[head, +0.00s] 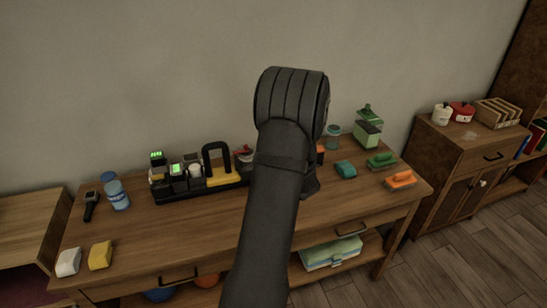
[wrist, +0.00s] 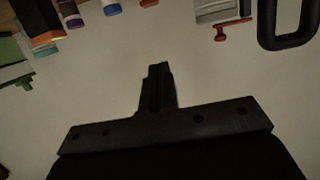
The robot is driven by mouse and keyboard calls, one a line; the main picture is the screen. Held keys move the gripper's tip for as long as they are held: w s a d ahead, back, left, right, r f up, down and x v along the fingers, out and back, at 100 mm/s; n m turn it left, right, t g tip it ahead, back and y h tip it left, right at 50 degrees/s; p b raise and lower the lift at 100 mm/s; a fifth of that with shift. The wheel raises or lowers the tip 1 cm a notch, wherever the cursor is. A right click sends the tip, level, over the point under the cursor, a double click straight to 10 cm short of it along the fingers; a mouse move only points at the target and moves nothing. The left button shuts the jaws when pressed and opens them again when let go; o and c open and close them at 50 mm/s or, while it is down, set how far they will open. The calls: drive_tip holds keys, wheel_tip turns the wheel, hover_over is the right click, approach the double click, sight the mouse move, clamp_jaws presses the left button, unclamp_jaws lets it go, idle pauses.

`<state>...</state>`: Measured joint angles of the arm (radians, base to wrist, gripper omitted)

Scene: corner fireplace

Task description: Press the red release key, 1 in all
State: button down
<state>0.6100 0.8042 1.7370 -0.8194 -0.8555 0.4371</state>
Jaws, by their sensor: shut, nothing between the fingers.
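A small red piece (wrist: 232,30) with a bar and a round knob shows at the top of the wrist view, beside a pale grey block (wrist: 216,9). I cannot tell for sure whether it is the release key. In the head view a small red part (head: 243,152) shows just left of my arm, near the black rack (head: 204,190). My gripper (wrist: 158,68) is shut and empty in the wrist view, apart from the red piece. In the head view my arm hides my gripper.
A black loop handle (wrist: 288,25) is right of the red piece; it also stands on the rack in the head view (head: 216,150). The table front (head: 190,240) is mostly clear.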

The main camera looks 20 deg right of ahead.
drive_tip(key=shift+s+d, duration=0.1)
drive_tip(key=shift+s, duration=0.15)
drive_tip(key=x, duration=1)
wheel_tip(320, 180, down, 3)
drive_tip(key=shift+f, duration=0.55)
